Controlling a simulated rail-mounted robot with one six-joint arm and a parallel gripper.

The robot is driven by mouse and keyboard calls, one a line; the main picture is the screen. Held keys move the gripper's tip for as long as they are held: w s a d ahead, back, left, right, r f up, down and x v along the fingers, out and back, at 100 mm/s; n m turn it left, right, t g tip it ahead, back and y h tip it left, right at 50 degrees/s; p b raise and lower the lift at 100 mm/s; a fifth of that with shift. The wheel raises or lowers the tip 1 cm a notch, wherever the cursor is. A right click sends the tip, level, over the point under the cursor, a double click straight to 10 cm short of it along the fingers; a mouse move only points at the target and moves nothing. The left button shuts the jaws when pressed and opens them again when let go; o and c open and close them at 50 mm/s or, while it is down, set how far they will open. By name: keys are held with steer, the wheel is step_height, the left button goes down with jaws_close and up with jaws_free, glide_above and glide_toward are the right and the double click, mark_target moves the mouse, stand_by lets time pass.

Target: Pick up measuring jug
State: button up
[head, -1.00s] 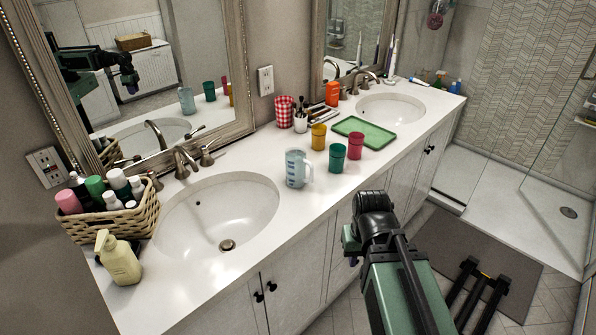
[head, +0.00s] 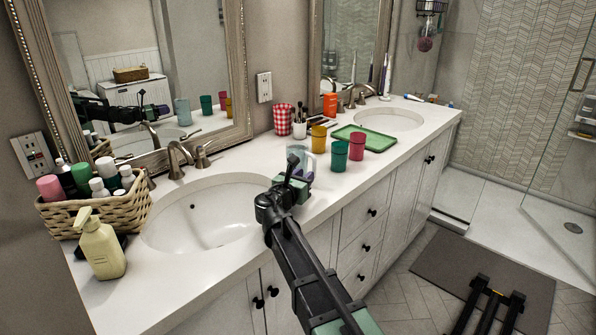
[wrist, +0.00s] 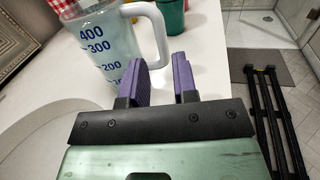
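The measuring jug (wrist: 103,45) is clear, pale blue, with dark blue numbers and a white handle (wrist: 160,40). It stands upright on the counter, its handle on the right in the wrist view. In the head view the jug (head: 297,152) is partly hidden behind my gripper (head: 297,174). In the wrist view my gripper (wrist: 160,75) is open, its two purple fingers apart. The lower handle shows just beyond and between the fingertips; contact cannot be told. The left finger overlaps the jug's lower right side in the picture.
Green (head: 338,157), red (head: 357,146) and yellow (head: 319,139) cups stand right of the jug, near a green tray (head: 380,139). A checkered cup (head: 282,119) stands behind. The sink (head: 205,215) lies left. A basket (head: 100,210) and soap bottle (head: 100,248) are farther left.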

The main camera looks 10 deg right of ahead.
steer(key=x, duration=0.8)
steer(key=shift+d+f, duration=0.1)
jaws_close()
